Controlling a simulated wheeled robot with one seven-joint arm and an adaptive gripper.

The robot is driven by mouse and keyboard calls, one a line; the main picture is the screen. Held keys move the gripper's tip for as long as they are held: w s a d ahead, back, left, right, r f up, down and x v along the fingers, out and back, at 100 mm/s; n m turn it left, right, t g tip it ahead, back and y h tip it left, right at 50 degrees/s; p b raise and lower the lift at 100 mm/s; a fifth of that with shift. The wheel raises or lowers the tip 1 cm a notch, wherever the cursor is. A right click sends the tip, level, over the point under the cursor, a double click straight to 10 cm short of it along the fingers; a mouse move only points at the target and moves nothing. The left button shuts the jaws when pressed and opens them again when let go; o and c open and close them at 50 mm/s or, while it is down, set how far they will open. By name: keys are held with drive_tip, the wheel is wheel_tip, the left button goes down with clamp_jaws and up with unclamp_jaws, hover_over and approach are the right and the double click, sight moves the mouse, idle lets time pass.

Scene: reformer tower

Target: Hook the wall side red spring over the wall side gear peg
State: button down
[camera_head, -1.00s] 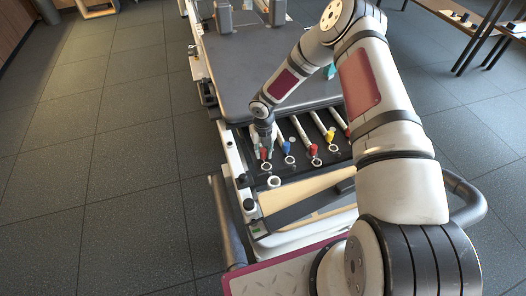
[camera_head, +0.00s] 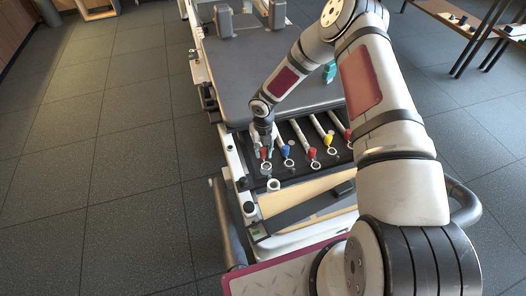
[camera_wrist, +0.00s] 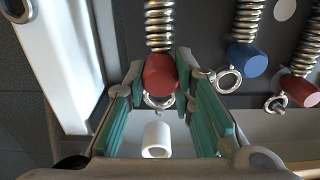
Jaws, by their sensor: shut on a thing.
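The wall side red spring is the leftmost one; its red end cap (camera_head: 264,153) also shows in the wrist view (camera_wrist: 160,75), with silver coils above it and a metal ring below. My gripper (camera_wrist: 168,100) has its teal fingers on both sides of the red cap, shut on it. In the head view my gripper (camera_head: 265,138) points down at the cap and partly hides the spring. A white upright peg (camera_wrist: 156,140) stands just below the ring in the wrist view, apart from it. In the head view this peg (camera_head: 273,184) is near the frame's end bar.
A blue-capped spring (camera_wrist: 246,60) lies right of the held one, with a second red-capped spring (camera_wrist: 300,90) farther right. A yellow-capped spring (camera_head: 329,140) is beyond. A white rail (camera_wrist: 62,60) runs close on the left. The grey carriage (camera_head: 240,70) lies behind.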

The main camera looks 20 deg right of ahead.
sight(266, 162)
drive_tip(key=shift+r, duration=0.35)
drive_tip(key=shift+s, duration=0.15)
drive_tip(key=shift+s+p, duration=0.45)
drive_tip(key=shift+s, duration=1.5)
drive_tip(key=shift+f+b, duration=0.3)
drive_tip(key=shift+f, duration=0.25)
drive_tip(key=shift+f+b, duration=0.35)
drive_tip(key=shift+f, duration=0.15)
drive_tip(key=shift+f, duration=0.1)
drive_tip(key=shift+w+f+b, duration=0.15)
drive_tip(key=shift+f+b, duration=0.2)
